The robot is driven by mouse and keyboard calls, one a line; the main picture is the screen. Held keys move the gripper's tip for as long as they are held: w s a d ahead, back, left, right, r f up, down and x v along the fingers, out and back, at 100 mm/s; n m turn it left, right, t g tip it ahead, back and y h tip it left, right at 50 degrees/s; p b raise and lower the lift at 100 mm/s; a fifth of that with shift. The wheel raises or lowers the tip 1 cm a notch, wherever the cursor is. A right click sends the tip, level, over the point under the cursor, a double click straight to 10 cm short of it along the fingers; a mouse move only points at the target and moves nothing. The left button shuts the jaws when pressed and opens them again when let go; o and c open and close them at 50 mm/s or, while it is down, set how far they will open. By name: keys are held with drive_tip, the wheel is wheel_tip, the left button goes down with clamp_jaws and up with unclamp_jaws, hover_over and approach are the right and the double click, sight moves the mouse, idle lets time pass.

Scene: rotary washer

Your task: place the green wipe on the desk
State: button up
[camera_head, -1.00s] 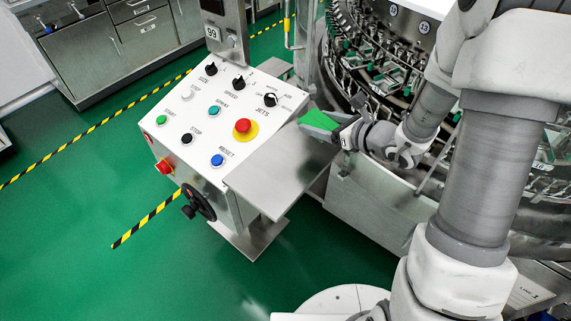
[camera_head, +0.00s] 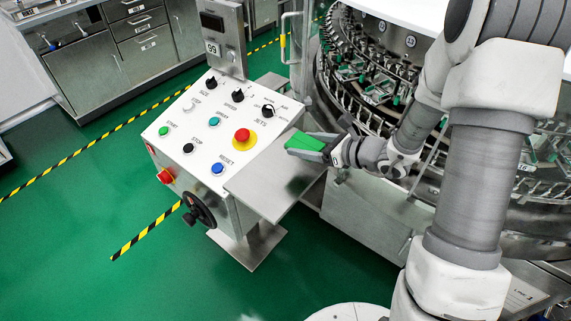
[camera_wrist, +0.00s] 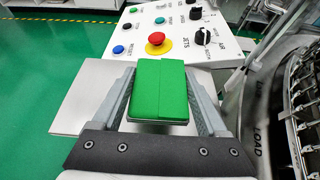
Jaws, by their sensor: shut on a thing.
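The green wipe (camera_head: 305,143) is a folded bright green pad. My gripper (camera_head: 312,146) is shut on it, at the right end of the steel desk (camera_head: 265,188) beside the control panel. In the wrist view the green wipe (camera_wrist: 159,88) lies between the two grey fingers of my gripper (camera_wrist: 160,95). The pale desk surface (camera_wrist: 88,88) shows beneath and to the left of it. I cannot tell whether the wipe touches the desk.
The white control panel (camera_head: 205,150) with several buttons and knobs adjoins the desk. A black handwheel (camera_head: 198,208) is on its side. The rotary washer (camera_head: 375,110) stands to the right. The desk's left and front part is bare.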

hover_over(286, 168)
wheel_tip(286, 168, down, 3)
drive_tip(key=shift+w+f+b, duration=0.1)
drive_tip(key=shift+b, duration=0.3)
drive_tip(key=shift+f+b, duration=0.5)
drive_tip(key=shift+f, duration=1.4)
drive_tip(key=shift+f, duration=0.1)
drive_tip(key=shift+f, duration=0.15)
drive_tip(key=o, duration=1.2)
